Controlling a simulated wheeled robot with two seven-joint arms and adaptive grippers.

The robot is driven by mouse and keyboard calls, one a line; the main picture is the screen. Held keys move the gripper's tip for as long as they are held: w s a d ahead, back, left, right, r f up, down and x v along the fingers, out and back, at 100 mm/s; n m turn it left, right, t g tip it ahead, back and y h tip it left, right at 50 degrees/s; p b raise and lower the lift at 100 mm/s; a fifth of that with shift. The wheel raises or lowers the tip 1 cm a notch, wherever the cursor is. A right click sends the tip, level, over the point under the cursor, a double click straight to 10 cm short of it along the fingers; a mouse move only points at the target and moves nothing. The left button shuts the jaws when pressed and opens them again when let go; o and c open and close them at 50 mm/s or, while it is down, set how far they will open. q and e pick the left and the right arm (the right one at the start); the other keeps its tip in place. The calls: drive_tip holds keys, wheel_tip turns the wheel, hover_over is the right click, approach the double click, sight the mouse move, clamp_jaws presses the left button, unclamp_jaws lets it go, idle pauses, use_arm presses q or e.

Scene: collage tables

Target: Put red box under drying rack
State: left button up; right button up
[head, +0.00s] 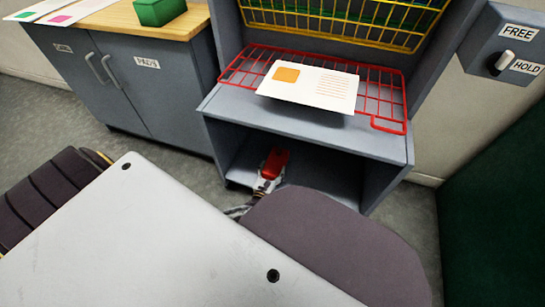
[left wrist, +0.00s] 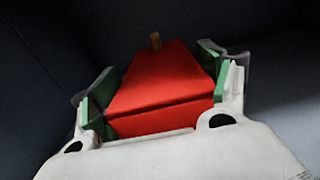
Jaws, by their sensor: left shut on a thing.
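The red box (head: 275,162) is in the open lower compartment of the grey drying rack cabinet (head: 312,119), under the red wire rack (head: 375,93). My left gripper (head: 267,180) reaches into that compartment from the front and is shut on the box. In the left wrist view the red box (left wrist: 165,88) sits between the two green-padded fingers of my left gripper (left wrist: 158,92). I cannot tell whether the box touches the compartment floor. My right gripper is not in view.
A printed sheet (head: 310,86) lies on the red rack. A yellow wire rack (head: 345,18) is above it. A wooden-topped cabinet (head: 130,75) with a green box (head: 160,10) stands to the left. A FREE/HOLD switch (head: 503,62) is on the right. The compartment's right part looks empty.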

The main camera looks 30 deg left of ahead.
use_arm(q)
drive_tip(key=shift+f+b, duration=0.55)
drive_tip(key=shift+f, duration=0.55)
drive_tip(key=o, duration=1.1)
drive_tip(key=shift+f, duration=0.1)
